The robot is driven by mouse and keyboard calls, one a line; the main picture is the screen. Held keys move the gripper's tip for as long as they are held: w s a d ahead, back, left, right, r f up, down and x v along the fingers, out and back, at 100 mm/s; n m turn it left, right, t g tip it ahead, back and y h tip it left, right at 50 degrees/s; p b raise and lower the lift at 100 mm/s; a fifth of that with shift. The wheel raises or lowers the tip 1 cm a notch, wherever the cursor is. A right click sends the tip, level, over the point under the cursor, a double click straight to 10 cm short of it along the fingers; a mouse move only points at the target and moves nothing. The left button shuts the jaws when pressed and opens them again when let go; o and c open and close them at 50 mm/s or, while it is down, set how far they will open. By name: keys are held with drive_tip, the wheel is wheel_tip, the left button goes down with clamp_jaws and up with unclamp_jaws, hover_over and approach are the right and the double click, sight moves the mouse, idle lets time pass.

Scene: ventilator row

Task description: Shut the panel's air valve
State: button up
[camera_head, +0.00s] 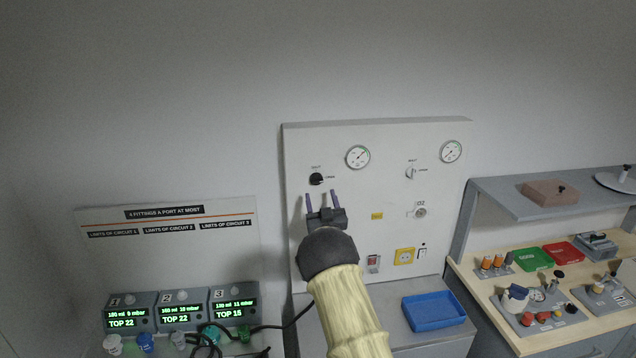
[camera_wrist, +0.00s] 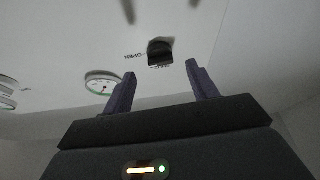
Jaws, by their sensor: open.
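The upright white panel (camera_head: 300,130) carries a black valve knob (camera_head: 316,179) at left and a pale valve knob (camera_head: 410,172) at right. Each has small lettering; no air label is readable. My gripper (camera_head: 321,195) is open and empty just below the black knob in the head view. In the wrist view, the black knob (camera_wrist: 160,52) lies beyond and between the fingertips of my gripper (camera_wrist: 160,74), apart from them. "OPEN" is readable beside this knob. I cannot tell clearly which way its handle points. My gripper and arm hide the panel below the black knob.
Two gauges, left (camera_head: 358,157) and right (camera_head: 451,152), sit on the panel above an O2 outlet (camera_head: 420,211) and a yellow socket (camera_head: 404,256). A blue tray (camera_head: 433,312) stands below. Ventilator units (camera_head: 180,311) stand left, a workbench (camera_head: 540,343) right.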

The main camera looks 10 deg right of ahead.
sight(317, 183)
drive_tip(key=shift+p+x, duration=1.1)
drive_tip(key=shift+x, duration=1.4)
drive_tip(key=c, duration=1)
